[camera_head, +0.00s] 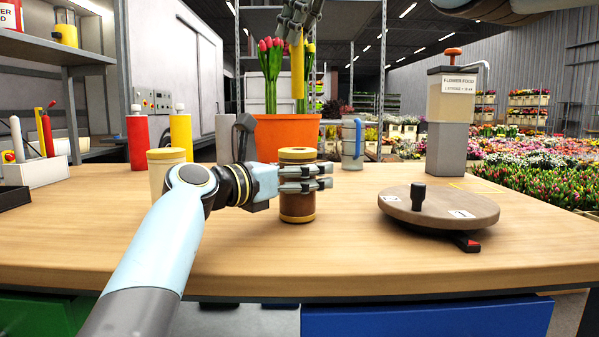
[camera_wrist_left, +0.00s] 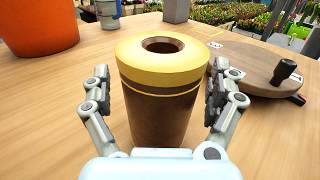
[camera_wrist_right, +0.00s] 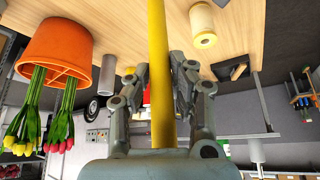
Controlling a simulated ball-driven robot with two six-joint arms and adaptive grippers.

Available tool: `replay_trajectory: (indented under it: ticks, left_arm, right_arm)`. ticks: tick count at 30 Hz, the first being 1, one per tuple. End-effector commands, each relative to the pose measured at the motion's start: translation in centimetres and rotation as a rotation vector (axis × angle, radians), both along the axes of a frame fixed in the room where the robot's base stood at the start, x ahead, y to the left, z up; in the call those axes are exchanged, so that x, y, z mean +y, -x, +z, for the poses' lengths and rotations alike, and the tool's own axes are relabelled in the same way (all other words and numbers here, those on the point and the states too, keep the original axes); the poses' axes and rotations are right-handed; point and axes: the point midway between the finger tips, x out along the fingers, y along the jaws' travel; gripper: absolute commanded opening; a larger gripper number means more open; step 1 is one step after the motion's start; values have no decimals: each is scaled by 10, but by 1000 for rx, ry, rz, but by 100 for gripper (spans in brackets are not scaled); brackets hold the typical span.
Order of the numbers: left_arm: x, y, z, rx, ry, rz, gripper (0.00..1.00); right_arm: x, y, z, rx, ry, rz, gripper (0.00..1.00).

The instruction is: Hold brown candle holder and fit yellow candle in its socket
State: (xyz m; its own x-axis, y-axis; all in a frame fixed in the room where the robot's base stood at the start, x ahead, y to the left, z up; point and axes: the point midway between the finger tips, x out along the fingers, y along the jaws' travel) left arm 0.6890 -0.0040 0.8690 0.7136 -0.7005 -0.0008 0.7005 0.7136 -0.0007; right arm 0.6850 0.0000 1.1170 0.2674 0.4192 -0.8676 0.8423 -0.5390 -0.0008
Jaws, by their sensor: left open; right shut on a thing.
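The brown candle holder (camera_head: 297,208) stands upright on the table, with a yellow rim and a round socket in its top. In the left wrist view the holder (camera_wrist_left: 160,115) stands between the two fingers of my left gripper (camera_head: 305,178). These fingers are open, one on each side, with small gaps visible. My right gripper (camera_head: 297,28) is high above the holder and shut on the yellow candle (camera_head: 297,68). The candle hangs upright, its lower end above the holder and apart from it. The candle (camera_wrist_right: 160,70) also shows between the fingers in the right wrist view.
A cream jar with a yellow top (camera_head: 165,156) stands left of the holder. An orange pot (camera_head: 287,135) with tulips is behind it. A round wooden turntable (camera_head: 440,207) with a black knob lies to the right. The front table area is clear.

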Motion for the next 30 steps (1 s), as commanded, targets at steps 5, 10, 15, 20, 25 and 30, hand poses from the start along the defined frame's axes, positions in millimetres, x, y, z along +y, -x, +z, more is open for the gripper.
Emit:
replay_trajectory:
  ticks: [5,10,15,20,25,30]
  left_arm:
    - [0,0,0,0,0,0,81]
    - [0,0,0,0,0,0,59]
    - [0,0,0,0,0,0,37]
    - [0,0,0,0,0,0,23]
    - [0,0,0,0,0,0,21]
    - [0,0,0,1,-1,0,20]
  right_arm:
    - [0,0,0,0,0,0,0]
    - [0,0,0,0,0,0,0]
    - [0,0,0,0,0,0,0]
    - [0,0,0,0,0,0,0]
    - [0,0,0,0,0,0,0]
    - [0,0,0,0,0,0,0]
